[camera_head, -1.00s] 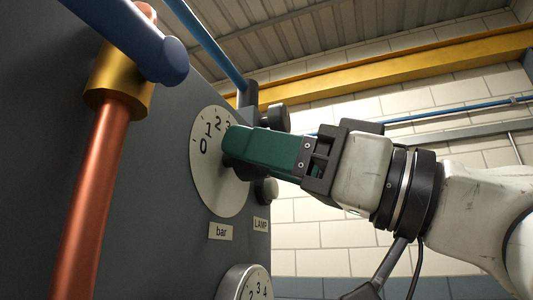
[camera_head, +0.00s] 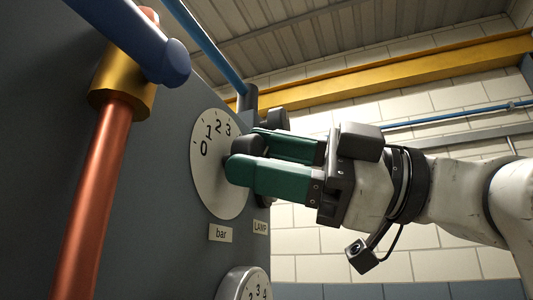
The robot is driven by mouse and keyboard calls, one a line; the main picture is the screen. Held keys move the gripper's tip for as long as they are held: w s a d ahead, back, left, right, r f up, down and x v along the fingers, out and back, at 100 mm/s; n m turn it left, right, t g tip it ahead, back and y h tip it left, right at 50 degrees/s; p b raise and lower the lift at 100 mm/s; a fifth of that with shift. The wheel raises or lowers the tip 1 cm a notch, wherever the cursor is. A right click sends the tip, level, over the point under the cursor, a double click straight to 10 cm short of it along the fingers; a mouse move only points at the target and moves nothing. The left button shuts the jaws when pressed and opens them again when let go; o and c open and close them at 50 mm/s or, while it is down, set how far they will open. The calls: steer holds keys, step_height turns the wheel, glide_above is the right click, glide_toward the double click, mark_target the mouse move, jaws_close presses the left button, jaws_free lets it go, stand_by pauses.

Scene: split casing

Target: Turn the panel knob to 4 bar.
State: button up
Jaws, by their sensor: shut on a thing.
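The panel knob's pale round dial (camera_head: 209,178) is on the dark grey panel, with 0, 1, 2 and 3 readable along its upper left. The "bar" label (camera_head: 220,233) is below it. My gripper (camera_head: 240,157) reaches in from the right with its two green fingers at the dial's centre, shut on the dark knob (camera_head: 239,168). The fingers and wrist are rolled, with one finger above and behind the other. The fingers cover most of the knob and the dial's right side. The pointer and the 4 mark are hidden, so the setting cannot be read.
A copper pipe (camera_head: 93,215) with a brass fitting (camera_head: 122,85) and blue lever (camera_head: 135,38) stands at left. A gauge (camera_head: 246,284) is below the dial. A "LAMP" label (camera_head: 261,227) and dark knobs (camera_head: 274,119) are close on the right.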

steer(key=shift+n+g+h, duration=0.3)
steer(key=shift+n+g, duration=0.1)
steer(key=shift+n, duration=0.6)
steer(key=o, duration=1)
steer(key=shift+d, duration=0.1)
steer(key=d, duration=0.3)
steer(key=d+f+b, duration=0.1)
steer(key=d, duration=0.3)
steer(key=d+f, duration=0.1)
steer(key=d, duration=0.2)
steer(key=shift+d+b, duration=0.25)
steer(key=shift+b, duration=0.15)
